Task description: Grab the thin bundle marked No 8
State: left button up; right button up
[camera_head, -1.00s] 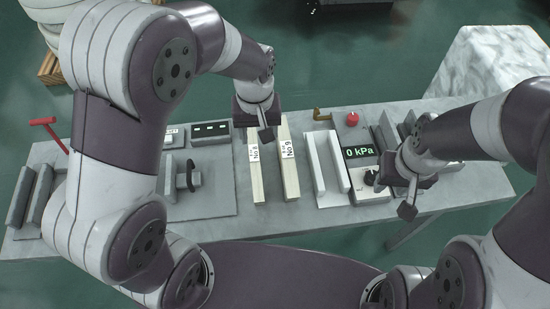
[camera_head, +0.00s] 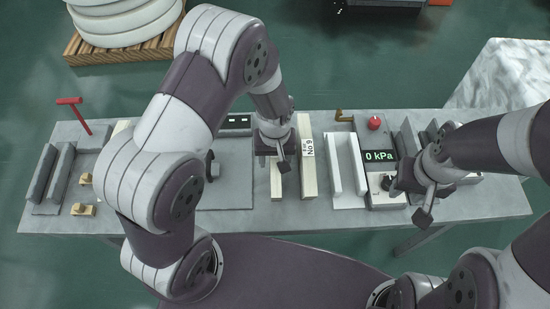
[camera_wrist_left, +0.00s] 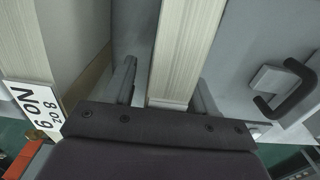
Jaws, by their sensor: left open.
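The thin bundle (camera_head: 277,186), a pale strip, lies left of a wider pale bundle (camera_head: 307,176) labelled No 9. My left gripper (camera_head: 275,150) is over the thin bundle's middle and covers its label. In the left wrist view the thin bundle (camera_wrist_left: 188,50) runs between the open fingers of my left gripper (camera_wrist_left: 165,90), one finger on each side. I cannot tell whether they touch it. The wider bundle (camera_wrist_left: 28,45) with its No 9 label is left of the fingers there.
A white channel piece (camera_head: 346,170) and a gauge unit (camera_head: 378,155) reading 0 kPa stand right of the bundles. A dark handle (camera_wrist_left: 290,90) rises close to the right in the left wrist view. Grey bars (camera_head: 50,178) and a red-handled tool (camera_head: 70,101) are at the left.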

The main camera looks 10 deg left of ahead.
pick_arm(q)
grip_shut()
jog(key=shift+r, duration=0.15)
